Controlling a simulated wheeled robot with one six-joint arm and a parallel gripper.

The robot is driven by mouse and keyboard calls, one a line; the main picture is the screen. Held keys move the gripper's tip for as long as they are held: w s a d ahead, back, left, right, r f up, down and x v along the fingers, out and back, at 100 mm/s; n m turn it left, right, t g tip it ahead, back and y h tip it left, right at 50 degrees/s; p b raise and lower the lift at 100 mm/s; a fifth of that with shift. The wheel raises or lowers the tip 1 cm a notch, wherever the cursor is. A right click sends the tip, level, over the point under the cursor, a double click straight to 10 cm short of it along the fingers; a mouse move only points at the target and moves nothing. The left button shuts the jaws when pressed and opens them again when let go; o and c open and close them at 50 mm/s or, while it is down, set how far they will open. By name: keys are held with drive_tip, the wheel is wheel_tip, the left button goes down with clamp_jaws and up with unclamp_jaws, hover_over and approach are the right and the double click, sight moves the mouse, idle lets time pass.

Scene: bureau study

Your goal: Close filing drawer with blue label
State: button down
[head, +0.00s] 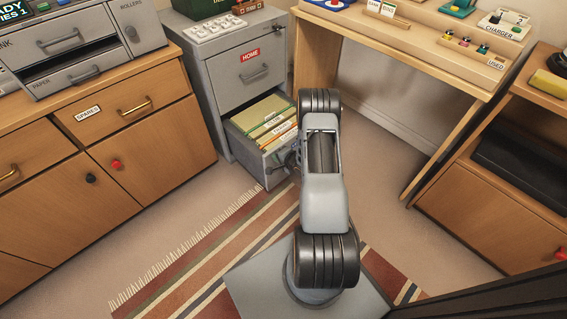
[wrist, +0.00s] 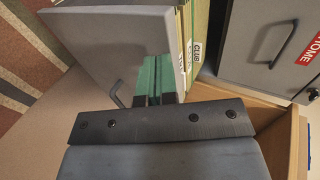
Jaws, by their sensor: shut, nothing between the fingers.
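The grey filing cabinet (head: 205,85) has its lower drawer (head: 240,135) pulled open, with several tabbed folders (head: 268,118) inside. No blue label shows in either view; the drawer front is mostly hidden by my arm in the head view. In the wrist view the grey drawer front (wrist: 115,40) stands tilted at upper left, with its handle (wrist: 118,96) at its lower edge. My gripper (wrist: 153,75) is shut and empty, its green fingertips overlapping the drawer front near the handle. I cannot tell whether they touch it. The closed upper drawer (head: 258,72) has a red HOME label.
A wooden sideboard (head: 130,135) stands left of the cabinet and a wooden desk (head: 400,45) right of it. A low shelf unit (head: 490,205) is at far right. A striped rug (head: 190,265) covers the floor in front. Open carpet lies under the desk.

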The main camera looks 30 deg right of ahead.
drive_tip(key=shift+w+a, duration=0.1)
drive_tip(key=shift+w, duration=0.55)
